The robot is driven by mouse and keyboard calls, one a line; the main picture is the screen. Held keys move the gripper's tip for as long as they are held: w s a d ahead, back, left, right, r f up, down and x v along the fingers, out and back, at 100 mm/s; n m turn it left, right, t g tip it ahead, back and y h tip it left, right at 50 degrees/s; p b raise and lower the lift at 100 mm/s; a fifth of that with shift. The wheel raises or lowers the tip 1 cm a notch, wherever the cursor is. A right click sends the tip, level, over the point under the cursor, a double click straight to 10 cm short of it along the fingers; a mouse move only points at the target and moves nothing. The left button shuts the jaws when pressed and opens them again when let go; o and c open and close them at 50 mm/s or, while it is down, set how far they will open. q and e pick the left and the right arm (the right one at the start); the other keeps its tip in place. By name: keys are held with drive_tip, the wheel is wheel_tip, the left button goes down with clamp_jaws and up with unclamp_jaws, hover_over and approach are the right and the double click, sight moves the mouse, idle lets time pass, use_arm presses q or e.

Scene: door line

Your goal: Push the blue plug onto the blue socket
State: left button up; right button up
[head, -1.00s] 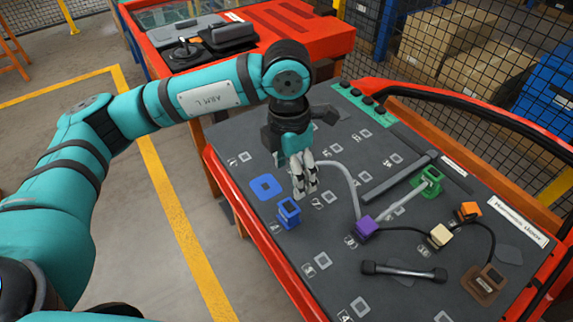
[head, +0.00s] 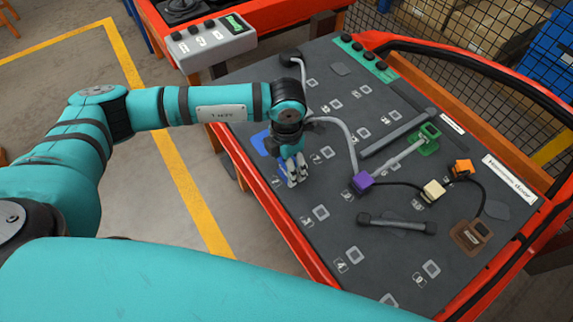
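My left gripper (head: 293,172) points down at the left part of the dark board (head: 335,240). Its fingers are low over the spot where the small blue block stood. The finger gap is too small to judge. My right gripper is out of view.
A grey cable (head: 340,130) runs from near the gripper to a purple block (head: 362,182). Cream (head: 433,190) and orange (head: 462,168) blocks, a green piece (head: 428,140) and a dark bar (head: 397,224) lie rightward. A red rail (head: 470,65) edges the board.

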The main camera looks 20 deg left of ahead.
use_arm(q)
drive_tip(key=shift+f, duration=1.2)
drive_tip(key=shift+s, duration=0.1)
clamp_jaws()
drive_tip(key=shift+r+p, duration=0.35)
drive_tip(key=shift+r, duration=0.1)
drive_tip(key=c, duration=0.8)
unclamp_jaws()
clamp_jaws()
drive_tip(key=shift+r, duration=0.1)
